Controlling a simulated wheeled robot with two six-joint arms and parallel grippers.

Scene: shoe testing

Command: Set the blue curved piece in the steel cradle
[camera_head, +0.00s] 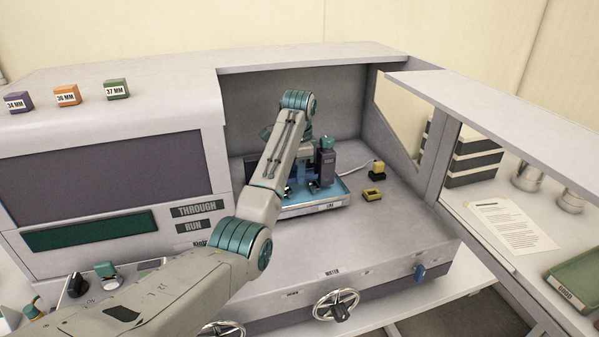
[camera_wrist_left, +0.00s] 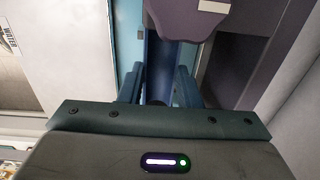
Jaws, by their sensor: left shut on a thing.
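My left gripper (camera_wrist_left: 158,82) reaches down into the open bay of the machine, its two fingers close together. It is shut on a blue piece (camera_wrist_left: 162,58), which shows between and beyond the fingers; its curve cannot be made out. In the head view my left arm covers most of the gripper and the piece. A dark purple-grey block (camera_wrist_left: 187,18) stands close beyond the fingers; it also shows in the head view (camera_head: 325,167). Below is a shallow blue tray with a steel front (camera_head: 318,208). I cannot make out the steel cradle for certain.
A small yellow block (camera_head: 372,195) and a yellow-black plug (camera_head: 377,170) lie right of the tray. The bay floor (camera_head: 400,215) is clear further right. The bay's side post (camera_head: 437,150) and upper edge (camera_head: 310,58) bound the space. A handwheel (camera_head: 336,304) is in front.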

